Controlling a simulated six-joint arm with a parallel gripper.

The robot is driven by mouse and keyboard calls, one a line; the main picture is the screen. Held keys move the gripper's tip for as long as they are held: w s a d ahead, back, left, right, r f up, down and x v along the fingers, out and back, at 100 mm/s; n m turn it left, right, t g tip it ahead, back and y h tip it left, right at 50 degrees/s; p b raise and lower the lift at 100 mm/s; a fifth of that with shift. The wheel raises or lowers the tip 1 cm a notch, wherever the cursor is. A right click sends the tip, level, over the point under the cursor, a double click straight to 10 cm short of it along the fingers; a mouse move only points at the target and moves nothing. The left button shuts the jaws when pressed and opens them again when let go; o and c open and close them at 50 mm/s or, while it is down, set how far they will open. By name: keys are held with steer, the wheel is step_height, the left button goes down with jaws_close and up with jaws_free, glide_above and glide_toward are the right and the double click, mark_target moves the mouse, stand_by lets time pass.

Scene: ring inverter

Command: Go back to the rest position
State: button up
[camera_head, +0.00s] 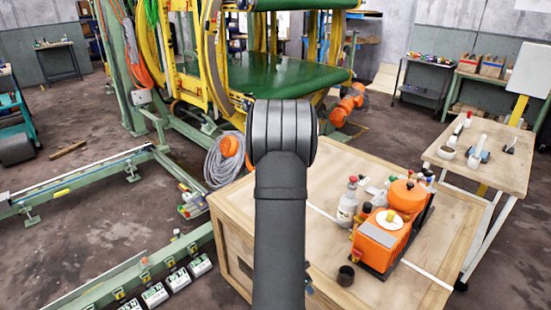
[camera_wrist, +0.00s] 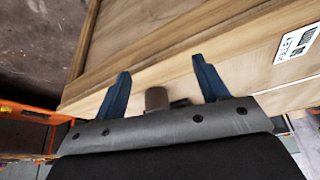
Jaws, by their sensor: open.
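My gripper (camera_wrist: 160,88) shows in the wrist view with its two blue fingers spread apart and nothing between them. Beyond the fingers is the side of a wooden crate (camera_wrist: 150,45), with a white printed label (camera_wrist: 297,47) at the right. In the head view my dark arm stands upright in the middle, in front of the wooden crate (camera_head: 325,175), and hides part of its top. The gripper itself is hidden in the head view.
A wooden table (camera_head: 495,165) with small items is at the right. A yellow and green ring machine (camera_head: 285,75) stands behind.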

steer(key=w+d, duration=0.1)
steer(key=w, duration=0.1)
steer(key=w+r+n, duration=0.1)
steer(key=w, duration=0.1)
steer(key=w+d+n, duration=0.1)
steer(key=w, duration=0.1)
steer(key=shift+d+r+t, duration=0.3)
steer(key=shift+d+r, duration=0.05)
steer(key=shift+w+d+r+n+y, duration=0.3)
steer(key=shift+w+d+n, duration=0.1)
steer(key=shift+w, duration=0.4)
steer(key=shift+w+d+r+n+y, duration=0.2)
steer(key=shift+w+d+r+n, duration=0.15)
steer(key=shift+w, duration=0.4)
